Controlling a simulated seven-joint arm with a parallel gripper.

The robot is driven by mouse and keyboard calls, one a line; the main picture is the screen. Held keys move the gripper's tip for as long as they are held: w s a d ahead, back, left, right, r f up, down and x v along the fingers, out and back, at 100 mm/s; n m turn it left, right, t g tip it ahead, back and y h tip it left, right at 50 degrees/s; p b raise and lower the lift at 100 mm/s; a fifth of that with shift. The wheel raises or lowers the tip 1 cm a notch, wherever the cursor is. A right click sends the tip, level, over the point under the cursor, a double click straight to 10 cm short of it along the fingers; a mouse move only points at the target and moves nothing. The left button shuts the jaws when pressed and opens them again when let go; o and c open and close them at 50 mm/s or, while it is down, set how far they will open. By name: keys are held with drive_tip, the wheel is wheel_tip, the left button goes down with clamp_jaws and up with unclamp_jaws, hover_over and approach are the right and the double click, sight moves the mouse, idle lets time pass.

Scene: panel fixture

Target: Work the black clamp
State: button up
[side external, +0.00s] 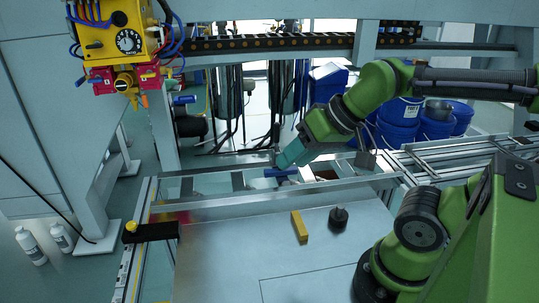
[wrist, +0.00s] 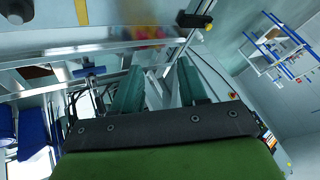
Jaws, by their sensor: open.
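The black clamp (side external: 155,232) is a dark horizontal bar with a yellow knob at its left end, on the left edge of the metal panel in the side view. In the wrist view the clamp (wrist: 192,20) shows near the top, right of centre, beyond my fingertips. My gripper (side external: 281,160) has teal fingers and is above the frame behind the panel, to the right of the clamp and well apart from it. In the wrist view my gripper (wrist: 158,65) has its two fingers spread with nothing between them.
A blue handle (side external: 282,172) is just below my fingers in the side view. A yellow block (side external: 299,226) and a black knob (side external: 338,217) stand on the metal panel (side external: 240,255). A yellow control box (side external: 122,40) hangs at upper left. The panel's left part is clear.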

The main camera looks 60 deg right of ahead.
drive_tip(key=shift+c, duration=0.3)
drive_tip(key=shift+d+f, duration=0.1)
drive_tip(key=shift+d, duration=0.05)
drive_tip(key=shift+c, duration=1.2)
drive_tip(key=shift+w+d+f+m+g, duration=0.25)
drive_tip(key=shift+w+d+f+m, duration=0.1)
drive_tip(key=shift+w+d, duration=0.2)
drive_tip(key=shift+w+d+f+m+g, duration=0.3)
drive_tip(key=shift+w+d, duration=0.15)
drive_tip(key=shift+d, duration=0.1)
drive_tip(key=c, duration=0.5)
drive_tip(key=w+d+f+m+g+h, duration=0.1)
drive_tip(key=w+d+m+h, duration=0.1)
drive_tip(key=w+d+m, duration=0.5)
drive_tip(key=d, duration=0.3)
drive_tip(key=shift+d+f, duration=0.15)
drive_tip(key=shift+f, duration=0.2)
drive_tip(key=m+g+h, duration=0.1)
drive_tip(key=m+h, duration=0.1)
drive_tip(key=m, duration=0.9)
approach(277, 136)
drive_tip(key=shift+s+x, duration=0.2)
drive_tip(key=shift+x, duration=1.2)
drive_tip(key=shift+s+x, duration=0.25)
drive_tip(key=shift+x, duration=1.2)
